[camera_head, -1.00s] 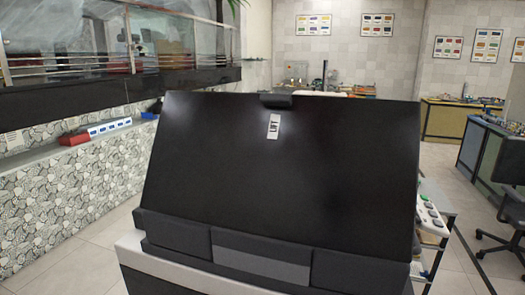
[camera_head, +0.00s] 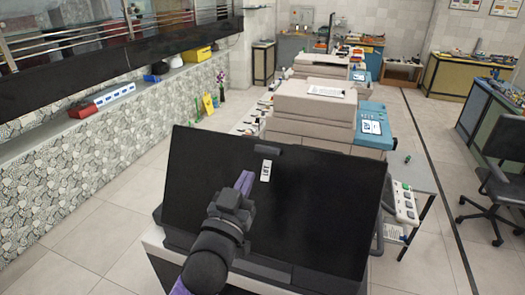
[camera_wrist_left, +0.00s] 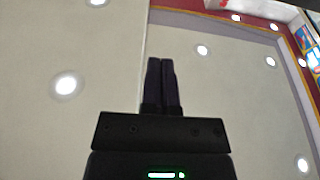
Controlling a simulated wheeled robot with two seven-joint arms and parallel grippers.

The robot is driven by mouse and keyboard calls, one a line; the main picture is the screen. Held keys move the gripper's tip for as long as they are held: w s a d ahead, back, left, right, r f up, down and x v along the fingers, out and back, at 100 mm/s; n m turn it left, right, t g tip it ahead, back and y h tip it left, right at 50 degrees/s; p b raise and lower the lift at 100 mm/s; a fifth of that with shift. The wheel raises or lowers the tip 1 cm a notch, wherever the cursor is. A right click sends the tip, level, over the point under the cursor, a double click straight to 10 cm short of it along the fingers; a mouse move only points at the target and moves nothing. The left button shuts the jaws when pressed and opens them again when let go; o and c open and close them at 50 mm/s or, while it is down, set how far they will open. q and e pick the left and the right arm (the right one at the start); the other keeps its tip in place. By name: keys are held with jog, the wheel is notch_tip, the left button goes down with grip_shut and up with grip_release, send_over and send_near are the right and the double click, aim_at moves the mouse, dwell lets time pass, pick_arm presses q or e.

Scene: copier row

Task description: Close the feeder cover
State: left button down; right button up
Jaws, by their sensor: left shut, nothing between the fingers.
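The feeder cover (camera_head: 320,215) is a large dark panel standing raised and tilted on the near copier in the head view. It has a white LIFT label (camera_head: 266,170) and a small dark tab (camera_head: 267,149) at its top edge. My left gripper (camera_head: 246,180) is shut and empty, in front of the cover near the label, with its purple fingers pointing up. I cannot tell whether it touches the cover. The left wrist view shows the closed fingertips (camera_wrist_left: 160,64) against the ceiling. My left arm hides part of the cover's lower left. My right gripper is not in view.
Another copier (camera_head: 315,110) stands behind the cover. A small side table (camera_head: 412,178) with a white power strip (camera_head: 404,203) is at the right. An office chair (camera_head: 495,185) stands farther right. A patterned ledge wall (camera_head: 110,145) runs along the left. Floor is open between.

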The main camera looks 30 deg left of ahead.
pick_arm(q)
jog(key=w+a, duration=0.2)
jog(key=w, duration=0.7)
jog(key=shift+f+p, duration=0.3)
jog(key=shift+p, duration=0.05)
jog(key=shift+a, duration=0.1)
